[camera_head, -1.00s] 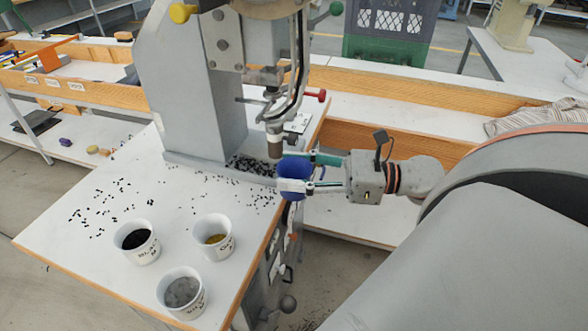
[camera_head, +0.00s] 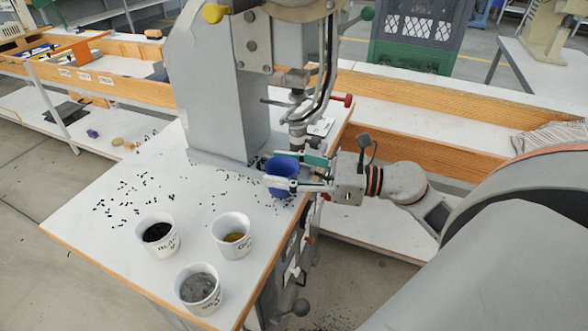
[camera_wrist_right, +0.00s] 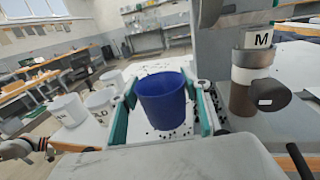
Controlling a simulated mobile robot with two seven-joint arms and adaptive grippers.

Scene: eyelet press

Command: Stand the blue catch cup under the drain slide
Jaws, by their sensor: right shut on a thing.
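The blue catch cup (camera_head: 281,177) is upright between the fingers of my right gripper (camera_head: 289,171), beside the foot of the grey press (camera_head: 222,100). In the right wrist view the blue cup (camera_wrist_right: 163,99) shows its open, empty top, with a finger of the right gripper (camera_wrist_right: 165,108) on each side. The gripper is shut on it. Whether the cup's base touches the table I cannot tell. I cannot pick out the drain slide for certain.
Three white labelled cups, one with black bits (camera_head: 158,236), one with brassy bits (camera_head: 233,236) and one with grey bits (camera_head: 198,289), stand on the white table (camera_head: 100,228). Black eyelets lie scattered near the press. The table's right edge is close to my gripper.

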